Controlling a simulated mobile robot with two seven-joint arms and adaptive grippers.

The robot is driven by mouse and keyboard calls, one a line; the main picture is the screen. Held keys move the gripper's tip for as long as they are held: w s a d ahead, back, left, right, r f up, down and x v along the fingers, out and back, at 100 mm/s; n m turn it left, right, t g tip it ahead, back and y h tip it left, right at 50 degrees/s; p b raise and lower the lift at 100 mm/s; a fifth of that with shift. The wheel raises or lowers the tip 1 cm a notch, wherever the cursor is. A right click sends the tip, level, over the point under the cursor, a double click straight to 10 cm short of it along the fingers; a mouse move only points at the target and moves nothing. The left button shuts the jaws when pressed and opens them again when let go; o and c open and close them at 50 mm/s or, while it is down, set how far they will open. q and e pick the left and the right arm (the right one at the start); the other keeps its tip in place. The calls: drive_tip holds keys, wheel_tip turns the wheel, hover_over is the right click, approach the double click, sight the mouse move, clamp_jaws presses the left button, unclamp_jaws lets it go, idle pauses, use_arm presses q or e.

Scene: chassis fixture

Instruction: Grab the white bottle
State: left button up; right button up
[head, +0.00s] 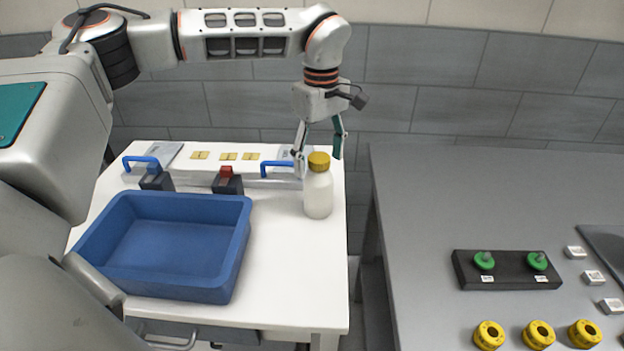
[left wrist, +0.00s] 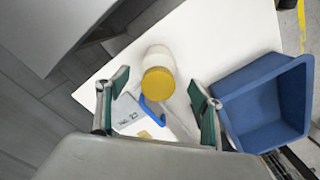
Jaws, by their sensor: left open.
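The white bottle (head: 318,194) with a yellow cap stands upright at the right edge of the white table (head: 290,285). My left gripper (head: 319,148) is open and points down, just above and behind the bottle in the head view. In the left wrist view the bottle's yellow cap (left wrist: 158,82) shows ahead, between and beyond the two open fingers (left wrist: 156,100). The fingers do not visibly grip anything. My right gripper is not in view.
A blue bin (head: 165,245) stands on the table left of the bottle. A white panel with blue handles (head: 280,168) lies behind. A grey bench (head: 420,220) at the right holds a dark block with green knobs (head: 507,269) and yellow rings (head: 538,334).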

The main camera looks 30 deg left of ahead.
sight(319, 184)
use_arm(q)
drive_tip(key=shift+w+a, duration=0.1)
drive_tip(key=shift+f, duration=0.35)
drive_tip(key=shift+w+f+b, duration=0.1)
drive_tip(key=shift+f+b, duration=0.2)
drive_tip(key=shift+f, duration=3.2)
drive_tip(key=c, duration=1.4)
